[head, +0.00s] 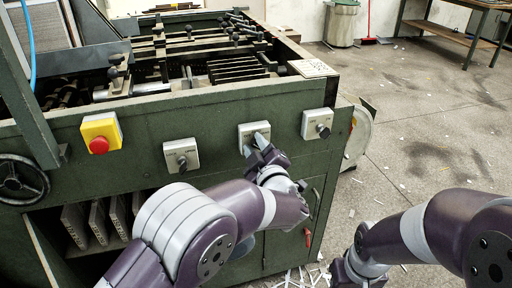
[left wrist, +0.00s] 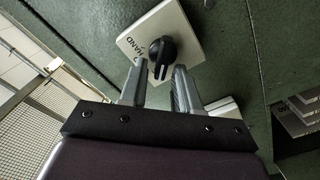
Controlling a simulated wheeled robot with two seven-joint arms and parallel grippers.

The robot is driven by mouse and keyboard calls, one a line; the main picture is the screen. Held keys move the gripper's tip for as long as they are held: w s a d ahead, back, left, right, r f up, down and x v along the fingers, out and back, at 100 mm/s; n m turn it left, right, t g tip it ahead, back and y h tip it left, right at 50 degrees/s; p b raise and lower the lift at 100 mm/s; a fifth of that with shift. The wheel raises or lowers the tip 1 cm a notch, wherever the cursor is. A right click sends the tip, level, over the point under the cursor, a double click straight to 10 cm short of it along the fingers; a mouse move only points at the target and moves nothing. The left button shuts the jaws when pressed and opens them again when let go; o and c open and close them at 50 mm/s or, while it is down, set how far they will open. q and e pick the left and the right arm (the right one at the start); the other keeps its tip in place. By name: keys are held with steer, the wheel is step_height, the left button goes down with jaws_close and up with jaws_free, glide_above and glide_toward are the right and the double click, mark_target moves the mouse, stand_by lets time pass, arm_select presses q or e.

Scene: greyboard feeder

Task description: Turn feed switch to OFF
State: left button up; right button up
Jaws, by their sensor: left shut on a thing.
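The middle switch of a row of three, a pale square plate (head: 248,128) with a dark knob, is on the front of the green machine. I cannot read which switch is labelled feed. My right arm (head: 420,232) is at the lower right; its jaws are out of view.
Another switch (head: 181,155) is to the left, one (head: 317,124) to the right. A red emergency button on a yellow box (head: 101,134) and a black handwheel (head: 20,181) are farther left. Open floor (head: 430,130) with paper scraps lies to the right.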

arm_select(q)
steer(key=o, duration=0.7)
steer(key=p+v, duration=0.2)
steer(key=v, duration=1)
steer(key=shift+s, duration=0.35)
steer(key=shift+w, duration=0.15)
